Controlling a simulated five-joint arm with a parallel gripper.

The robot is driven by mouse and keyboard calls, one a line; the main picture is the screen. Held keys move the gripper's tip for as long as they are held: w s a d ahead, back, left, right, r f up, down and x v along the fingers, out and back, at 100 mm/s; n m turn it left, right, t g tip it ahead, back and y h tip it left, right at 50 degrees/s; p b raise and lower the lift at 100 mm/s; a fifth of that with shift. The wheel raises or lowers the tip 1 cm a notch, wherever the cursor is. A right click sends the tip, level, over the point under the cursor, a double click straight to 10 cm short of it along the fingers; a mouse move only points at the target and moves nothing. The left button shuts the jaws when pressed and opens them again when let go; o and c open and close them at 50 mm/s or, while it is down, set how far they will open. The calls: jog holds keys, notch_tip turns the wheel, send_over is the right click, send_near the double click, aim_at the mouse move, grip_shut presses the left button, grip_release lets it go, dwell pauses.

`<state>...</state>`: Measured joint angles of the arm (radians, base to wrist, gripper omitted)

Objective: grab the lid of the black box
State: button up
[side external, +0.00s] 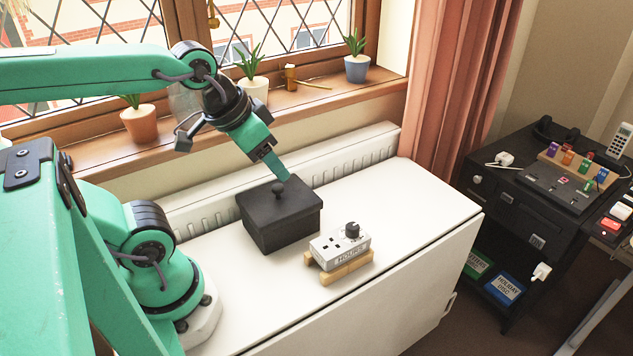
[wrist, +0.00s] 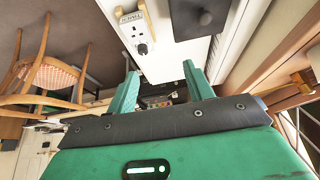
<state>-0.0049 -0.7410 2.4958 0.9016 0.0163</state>
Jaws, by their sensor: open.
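The black box (side external: 284,232) stands on the white surface with its lid (side external: 300,201) on. A round knob (side external: 278,188) rises from the middle of the lid. My gripper (side external: 284,174) points down close to the lid's far side, just above and right of the knob in the side view. In the wrist view my gripper (wrist: 160,78) shows two green fingers spread apart with nothing between them. There the lid (wrist: 183,22) and its knob (wrist: 205,18) lie at the top, beyond the fingertips. I cannot tell whether a finger touches the lid.
A white socket unit with a black dial (side external: 340,246) sits on wooden blocks (side external: 341,270) at the box's front right. A radiator (side external: 340,160) and potted plants on the windowsill (side external: 310,98) stand behind. The white surface (side external: 415,205) is clear to the right.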

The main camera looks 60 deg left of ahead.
jog(key=m+g, duration=0.5)
jog(key=m, duration=0.3)
send_over(278, 185)
jog(key=f, duration=0.6)
jog(key=shift+d+f, duration=0.25)
jog(key=shift+f, duration=0.05)
jog(key=shift+a+f+m+g, duration=0.3)
jog(key=shift+m, duration=0.1)
jog(key=shift+s+d+f, duration=0.1)
jog(key=shift+f, duration=3.8)
jog(key=c, duration=1.1)
jog(key=shift+r, duration=0.15)
